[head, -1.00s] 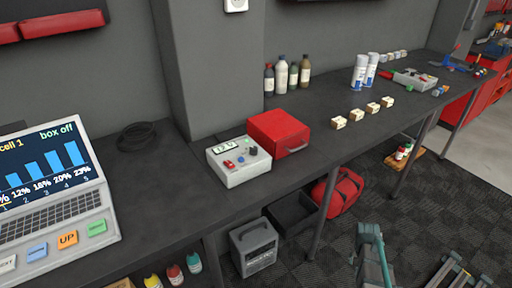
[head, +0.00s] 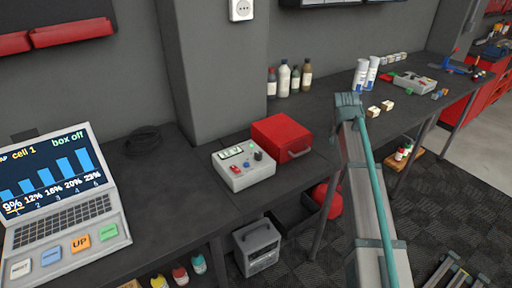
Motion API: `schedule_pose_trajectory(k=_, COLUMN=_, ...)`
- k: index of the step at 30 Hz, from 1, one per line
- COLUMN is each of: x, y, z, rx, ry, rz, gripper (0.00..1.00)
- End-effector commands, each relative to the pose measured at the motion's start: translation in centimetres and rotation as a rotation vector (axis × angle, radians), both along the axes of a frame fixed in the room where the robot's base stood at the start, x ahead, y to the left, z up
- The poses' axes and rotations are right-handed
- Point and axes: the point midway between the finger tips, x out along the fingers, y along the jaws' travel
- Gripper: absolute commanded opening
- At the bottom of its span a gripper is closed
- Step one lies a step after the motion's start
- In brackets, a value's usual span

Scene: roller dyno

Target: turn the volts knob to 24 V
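A light grey control box (head: 246,178) stands on the dark bench, left of the red case. Its top carries a small lit display (head: 231,152), a dark round knob (head: 258,156), and small red (head: 235,169) and blue (head: 246,164) parts. The knob labels, the knob's pointer and the display digits are too small to read surely. My grey arm with a teal cable rises from the lower right to above the bench edge, right of the red case and apart from the box. I cannot make out my gripper's fingers.
A red case (head: 281,138) stands close beside the box. A laptop (head: 62,205) showing "cell 1" and "box off" is at the left. Bottles (head: 284,78), spray cans (head: 361,74) and small blocks (head: 387,105) stand farther right. The bench front before the box is clear.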

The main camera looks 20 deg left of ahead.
Motion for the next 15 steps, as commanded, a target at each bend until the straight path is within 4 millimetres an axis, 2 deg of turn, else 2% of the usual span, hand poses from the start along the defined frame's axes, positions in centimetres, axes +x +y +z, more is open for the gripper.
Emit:
schedule_pose_trajectory(k=1, x=-1.2, y=3.9, z=2.1, rx=-0.002, ry=0.052, rz=0.064, gripper=0.53)
schedule_pose_trajectory(k=3, x=-3.5, y=8.3, z=3.7, rx=-0.011, ry=0.131, rz=0.150, gripper=0.53)
schedule_pose_trajectory(k=6, x=-7.0, y=13.8, z=5.9, rx=-0.025, ry=0.236, rz=0.268, gripper=0.53)
schedule_pose_trajectory(k=10, x=-11.7, y=19.5, z=8.8, rx=-0.045, ry=0.354, rz=0.409, gripper=0.53)
schedule_pose_trajectory(k=12, x=-13.7, y=21.6, z=10.0, rx=-0.057, ry=0.401, rz=0.468, gripper=0.53)
schedule_pose_trajectory(k=15, x=-15.7, y=23.3, z=10.9, rx=-0.067, ry=0.447, rz=0.523, gripper=0.53)
